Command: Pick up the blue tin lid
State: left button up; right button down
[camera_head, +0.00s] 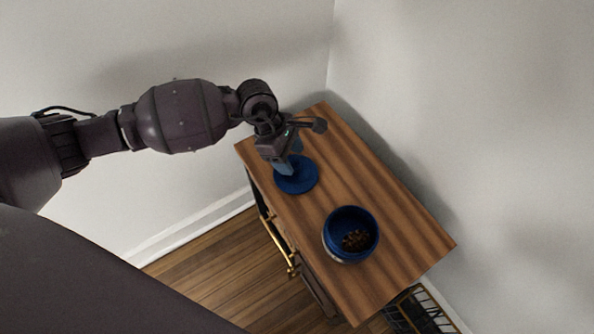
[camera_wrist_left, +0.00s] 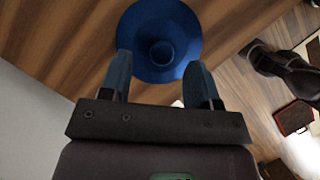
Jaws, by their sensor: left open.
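The blue tin lid (camera_head: 301,180) is a round blue disc lying on the wooden cabinet top (camera_head: 375,200), near its left edge. In the left wrist view the lid (camera_wrist_left: 178,28) shows a round knob (camera_wrist_left: 162,52) at its middle. My left gripper (camera_head: 288,170) is over the lid in the head view and hides part of it. In the left wrist view my left gripper (camera_wrist_left: 160,78) is open, its two blue fingers apart, with the knob just beyond and between the fingertips. Nothing is between the fingers. I cannot tell whether they touch the lid. My right gripper is not in view.
An open blue tin (camera_head: 350,234) with small brown things (camera_head: 356,240) inside stands on the cabinet top, nearer the front. White walls (camera_head: 470,90) meet behind the cabinet. Gold handles (camera_head: 293,265) stick out at its left side. A black and gold rack (camera_head: 418,310) stands at the lower right.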

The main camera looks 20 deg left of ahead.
aim_at(295, 165)
pick_arm(q)
jog(key=x, duration=0.3)
jog(key=shift+s+b, duration=0.15)
jog(key=shift+b, duration=0.25)
jog(key=shift+d+f, duration=0.2)
jog(key=shift+r, duration=0.1)
jog(key=c, duration=1)
